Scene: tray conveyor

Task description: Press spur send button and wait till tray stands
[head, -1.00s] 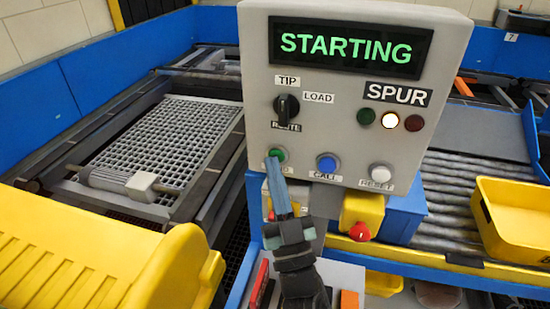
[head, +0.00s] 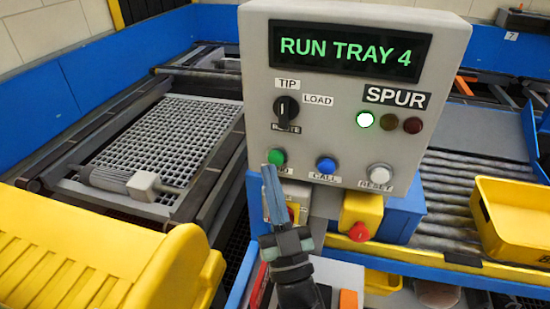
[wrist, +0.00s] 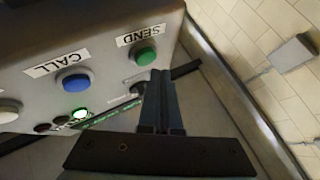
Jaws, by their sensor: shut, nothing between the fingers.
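The grey SPUR panel (head: 345,150) stands in the middle of the head view. Its display (head: 348,50) reads "RUN TRAY 4" in green, and the left, green lamp (head: 365,120) is lit white-green. The green send button (head: 277,156) is at the panel's lower left; in the wrist view it is the green button (wrist: 146,57) under the SEND label. My gripper (head: 268,170) is shut and empty, its tips just below and left of the button in the head view. In the wrist view the tips (wrist: 161,74) appear beside the button, apparently clear of it. I see no clearly identifiable tray 4.
The blue call button (head: 326,165) and white reset button (head: 380,174) sit to the right. A red stop knob (head: 359,232) on a yellow box is below. A yellow tray (head: 515,212) rests on rollers at right. A mesh bed (head: 150,140) lies left.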

